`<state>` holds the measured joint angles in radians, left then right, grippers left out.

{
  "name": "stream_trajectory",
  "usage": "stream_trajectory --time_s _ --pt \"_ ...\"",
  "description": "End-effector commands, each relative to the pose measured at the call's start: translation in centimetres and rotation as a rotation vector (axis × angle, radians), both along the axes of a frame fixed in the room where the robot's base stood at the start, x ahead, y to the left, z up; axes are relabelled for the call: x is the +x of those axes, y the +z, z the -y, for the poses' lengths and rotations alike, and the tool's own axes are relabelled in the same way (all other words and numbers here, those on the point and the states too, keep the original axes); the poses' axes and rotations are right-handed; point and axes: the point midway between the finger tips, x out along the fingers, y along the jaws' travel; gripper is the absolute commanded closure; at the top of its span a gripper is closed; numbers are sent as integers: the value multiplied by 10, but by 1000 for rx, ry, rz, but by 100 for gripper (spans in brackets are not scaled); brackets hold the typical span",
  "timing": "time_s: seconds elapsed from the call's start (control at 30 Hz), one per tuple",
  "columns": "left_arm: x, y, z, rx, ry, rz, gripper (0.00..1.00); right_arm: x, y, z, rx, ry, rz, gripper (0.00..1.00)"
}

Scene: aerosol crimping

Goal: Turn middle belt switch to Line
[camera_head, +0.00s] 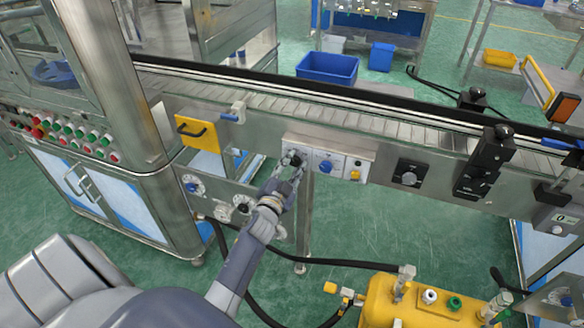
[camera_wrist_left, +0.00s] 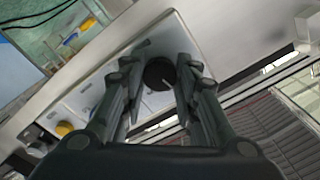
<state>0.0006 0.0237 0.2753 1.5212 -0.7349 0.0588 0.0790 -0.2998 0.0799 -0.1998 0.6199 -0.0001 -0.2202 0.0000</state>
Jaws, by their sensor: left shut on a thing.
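A light switch panel (camera_head: 340,155) is mounted on the side of the conveyor. It bears a black rotary knob (camera_head: 296,160) at its left, a blue knob (camera_head: 326,167) in the middle and a yellow button (camera_head: 355,175) at its right. My left gripper (camera_head: 294,166) is at the black knob, with its fingers shut on it. In the left wrist view the round black knob (camera_wrist_left: 159,74), with a pale pointer line, sits between the fingertips of my left gripper (camera_wrist_left: 160,78). The knob's labels are too small to read. My right gripper is out of view.
A yellow plate with a black handle (camera_head: 198,134) is left of the panel. A black switch box with a grey knob (camera_head: 409,175) is to its right. The conveyor belt (camera_head: 300,100) runs above. A yellow tank (camera_head: 420,300) and black hoses lie below.

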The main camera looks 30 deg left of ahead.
Motion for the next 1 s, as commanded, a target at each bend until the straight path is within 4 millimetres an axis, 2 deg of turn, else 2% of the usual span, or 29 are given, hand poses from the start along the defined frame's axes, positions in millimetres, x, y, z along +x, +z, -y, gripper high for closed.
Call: stream_trajectory --time_s 0.4,0.97,1.0 --pt "0 0 0 188 -1 -46 95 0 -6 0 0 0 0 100" --pt "0 0 0 214 0 -53 95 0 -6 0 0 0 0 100" --pt "0 0 0 214 0 -53 62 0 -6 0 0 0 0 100"
